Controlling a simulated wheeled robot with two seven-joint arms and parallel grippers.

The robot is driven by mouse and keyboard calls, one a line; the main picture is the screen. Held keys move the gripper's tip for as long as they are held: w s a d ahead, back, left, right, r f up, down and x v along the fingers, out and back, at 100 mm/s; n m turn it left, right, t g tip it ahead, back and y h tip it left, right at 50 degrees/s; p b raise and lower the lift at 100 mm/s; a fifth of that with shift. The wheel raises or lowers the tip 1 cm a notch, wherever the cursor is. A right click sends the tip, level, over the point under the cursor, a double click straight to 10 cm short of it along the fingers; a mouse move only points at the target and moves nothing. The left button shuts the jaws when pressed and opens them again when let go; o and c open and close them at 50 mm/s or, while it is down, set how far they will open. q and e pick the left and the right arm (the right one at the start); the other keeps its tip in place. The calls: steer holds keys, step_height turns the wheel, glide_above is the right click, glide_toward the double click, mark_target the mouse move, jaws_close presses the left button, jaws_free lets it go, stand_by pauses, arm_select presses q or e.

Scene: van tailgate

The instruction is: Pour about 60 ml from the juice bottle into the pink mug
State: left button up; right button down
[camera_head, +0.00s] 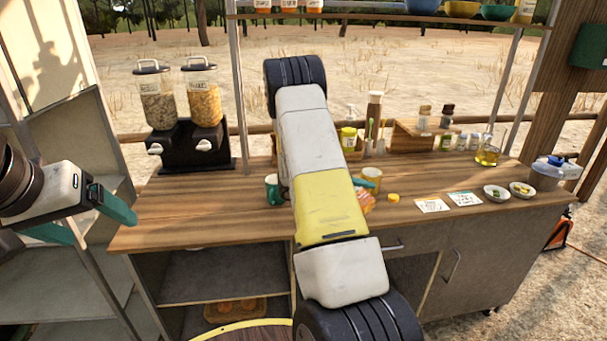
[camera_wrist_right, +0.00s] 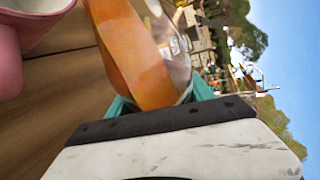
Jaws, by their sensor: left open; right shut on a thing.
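The juice bottle (camera_wrist_right: 132,55), clear with orange juice in it, is held between the teal fingers of my right gripper (camera_wrist_right: 160,98) in the right wrist view. Its ends are cut off or hidden, so I cannot tell how far it tilts. The pink mug (camera_wrist_right: 8,62) shows partly at the left edge of that view, beside the bottle and apart from it. My right arm crosses the middle of the head view and hides much of this area; the pink mug cannot be made out there. My left gripper (camera_head: 88,222) is open and empty, left of the counter.
On the wooden counter (camera_head: 190,208) stand a green mug (camera_head: 272,190), a pale yellow mug (camera_head: 372,176), a yellow cap (camera_head: 393,198), cards (camera_head: 432,205) and two small bowls (camera_head: 497,193). Cereal dispensers (camera_head: 204,95) stand at back left. The counter's front left is clear.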

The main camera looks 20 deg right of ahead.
steer(key=shift+w+r+n+g, duration=0.25)
steer(key=shift+r+n, duration=0.25)
steer(key=shift+r, duration=0.25)
steer(key=shift+r+n+g+h, duration=0.35)
steer(key=shift+r+n+h, duration=0.2)
steer(key=shift+r, duration=0.5)
stand_by(1.9)
